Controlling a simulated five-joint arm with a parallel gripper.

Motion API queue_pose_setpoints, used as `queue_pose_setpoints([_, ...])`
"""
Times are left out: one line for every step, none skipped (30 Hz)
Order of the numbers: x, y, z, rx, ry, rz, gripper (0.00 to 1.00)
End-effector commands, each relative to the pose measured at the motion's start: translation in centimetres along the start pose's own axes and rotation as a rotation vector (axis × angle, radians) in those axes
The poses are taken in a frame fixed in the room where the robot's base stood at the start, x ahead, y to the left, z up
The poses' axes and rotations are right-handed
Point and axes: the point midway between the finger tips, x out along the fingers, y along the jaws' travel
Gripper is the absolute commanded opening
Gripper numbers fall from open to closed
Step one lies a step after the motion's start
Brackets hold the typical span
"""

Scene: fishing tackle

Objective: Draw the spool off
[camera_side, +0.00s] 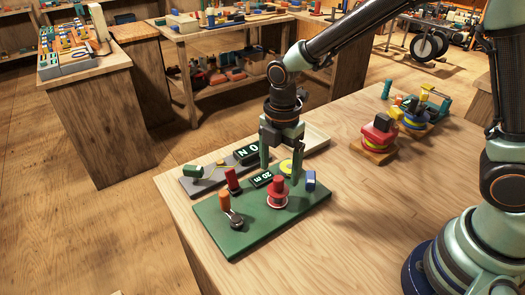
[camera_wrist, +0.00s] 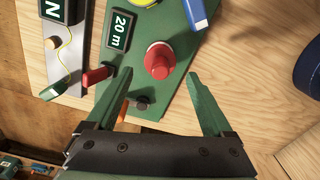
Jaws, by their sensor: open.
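A red spool (camera_side: 277,190) with a pale flange at its foot stands upright on the green board (camera_side: 245,244). In the wrist view the red spool (camera_wrist: 158,60) shows from above, just beyond my fingertips and between their lines. My gripper (camera_side: 281,172) is open and empty, pointing down above and a little behind the spool in the side view. Its green fingers (camera_wrist: 160,74) are spread wide in the wrist view. I cannot tell whether a peg runs through the spool.
The board also bears a red post (camera_side: 232,180), an orange post (camera_side: 224,201) with a metal part, a "20 m" label (camera_side: 261,180) and a blue block (camera_side: 309,180). A yellow disc (camera_side: 287,166) lies behind. Stacked coloured pieces (camera_side: 379,138) stand farther right. The table's right front is clear.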

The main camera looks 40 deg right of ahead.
Motion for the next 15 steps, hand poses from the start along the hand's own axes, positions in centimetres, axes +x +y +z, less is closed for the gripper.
queue_pose_setpoints([1.0, -0.1, 0.0, 0.001, 0.0, -0.006, 0.86])
queue_pose_setpoints([1.6, -0.1, 0.0, 0.001, 0.0, -0.006, 0.86])
queue_pose_setpoints([2.2, -0.1, 0.0, 0.001, 0.0, -0.005, 0.86])
queue_pose_setpoints([2.7, -0.1, 0.0, 0.001, 0.0, -0.006, 0.86])
queue_pose_setpoints([3.1, -0.1, 0.0, 0.001, 0.0, -0.005, 0.86])
queue_pose_setpoints([3.7, -0.1, 0.0, 0.001, 0.0, -0.005, 0.86])
queue_pose_setpoints([4.1, -0.1, 0.0, 0.001, 0.0, -0.004, 0.86])
queue_pose_setpoints([4.5, -0.1, 0.0, 0.001, 0.0, -0.004, 0.86])
queue_pose_setpoints([4.9, -0.1, 0.0, 0.001, 0.0, -0.004, 0.86])
queue_pose_setpoints([5.1, -0.1, 0.0, 0.001, 0.0, -0.003, 0.86])
queue_pose_setpoints([5.3, -0.1, 0.0, 0.001, 0.0, -0.002, 0.86])
queue_pose_setpoints([5.6, -0.1, 0.0, 0.001, 0.0, -0.002, 0.86])
queue_pose_setpoints([5.8, -0.1, 0.0, 0.001, 0.0, -0.002, 0.86])
queue_pose_setpoints([5.9, -0.1, 0.0, 0.001, 0.0, -0.002, 0.86])
queue_pose_setpoints([6.0, 0.0, 0.0, 0.001, 0.0, -0.001, 0.86])
